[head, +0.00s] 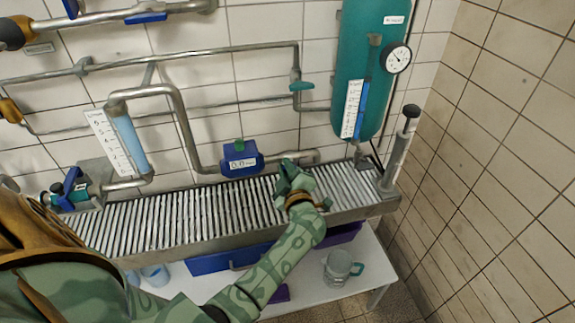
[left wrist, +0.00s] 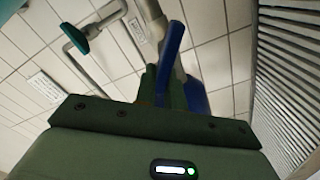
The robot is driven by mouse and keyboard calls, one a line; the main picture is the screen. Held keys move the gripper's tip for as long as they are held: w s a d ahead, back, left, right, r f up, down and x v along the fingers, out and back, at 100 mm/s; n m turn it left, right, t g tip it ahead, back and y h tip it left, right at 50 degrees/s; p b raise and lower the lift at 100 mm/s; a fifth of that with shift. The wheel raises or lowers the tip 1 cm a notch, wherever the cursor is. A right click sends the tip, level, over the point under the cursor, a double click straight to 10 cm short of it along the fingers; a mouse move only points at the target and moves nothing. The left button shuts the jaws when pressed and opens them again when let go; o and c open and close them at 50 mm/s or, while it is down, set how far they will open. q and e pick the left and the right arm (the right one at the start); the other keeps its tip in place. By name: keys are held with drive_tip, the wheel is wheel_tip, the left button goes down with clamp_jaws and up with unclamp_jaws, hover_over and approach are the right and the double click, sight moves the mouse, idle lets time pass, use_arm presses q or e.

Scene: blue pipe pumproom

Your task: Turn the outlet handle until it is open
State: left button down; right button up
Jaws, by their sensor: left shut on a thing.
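My left gripper (head: 289,173) reaches over the slatted grate to the end of the lower grey pipe, just right of the blue meter box (head: 241,159). In the left wrist view its dark green fingers (left wrist: 158,84) are closed on a blue lever handle (left wrist: 173,42), which I take to be the outlet handle. The handle stands up beside a metal pipe (left wrist: 153,20). In the head view the gripper hides the handle, so I cannot tell its angle there. My right gripper is not in view.
A teal handle (head: 301,87) sits on the pipe above. A green tank (head: 376,60) with a round gauge (head: 397,58) and a hand pump (head: 401,145) stand at right. Below the grate (head: 160,222), a white table (head: 365,271) holds a jug (head: 339,268) and blue and purple bins.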

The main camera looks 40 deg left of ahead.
use_arm(q)
drive_tip(key=n, duration=0.3)
drive_tip(key=f+n+b, duration=0.1)
drive_tip(key=n, duration=0.2)
drive_tip(key=f+n, duration=0.1)
drive_tip(key=n, duration=0.2)
drive_tip(key=shift+s+a+f+b, duration=0.1)
drive_tip(key=shift+s+f+b, duration=0.1)
drive_tip(key=shift+s+b, duration=0.1)
drive_tip(key=shift+n, duration=0.3)
drive_tip(key=c, duration=1.5)
unclamp_jaws()
drive_tip(key=shift+w, duration=0.1)
drive_tip(key=shift+r, duration=0.1)
